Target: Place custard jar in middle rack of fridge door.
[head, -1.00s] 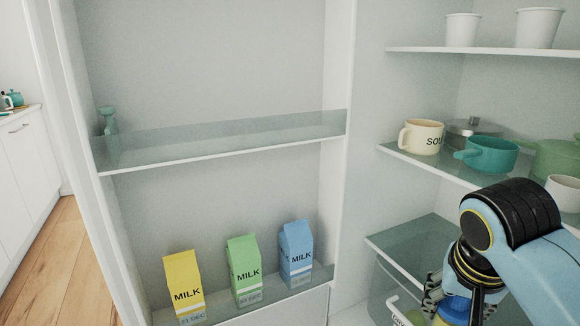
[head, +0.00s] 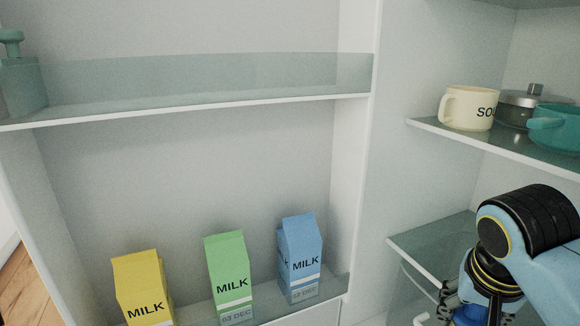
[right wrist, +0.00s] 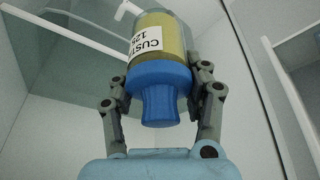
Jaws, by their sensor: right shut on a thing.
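The custard jar (right wrist: 172,32), with yellow contents, a white label and a blue lid, is in my right gripper (right wrist: 165,75). In the right wrist view the fingers close on both sides of it, lid towards my wrist. In the head view my right gripper (head: 468,305) is low at the right, in front of the fridge shelves, and only a bit of the jar's blue lid (head: 466,316) shows. The fridge door's upper visible rack (head: 220,78) has a clear front and holds a teal bottle at its left end; the rest is empty. My left gripper is out of view.
The lower door rack (head: 262,308) holds yellow (head: 143,290), green (head: 229,275) and blue (head: 300,255) milk cartons. A cream mug (head: 467,108), a grey lidded pot (head: 518,108) and a teal pot (head: 556,128) stand on a fridge shelf at the right.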

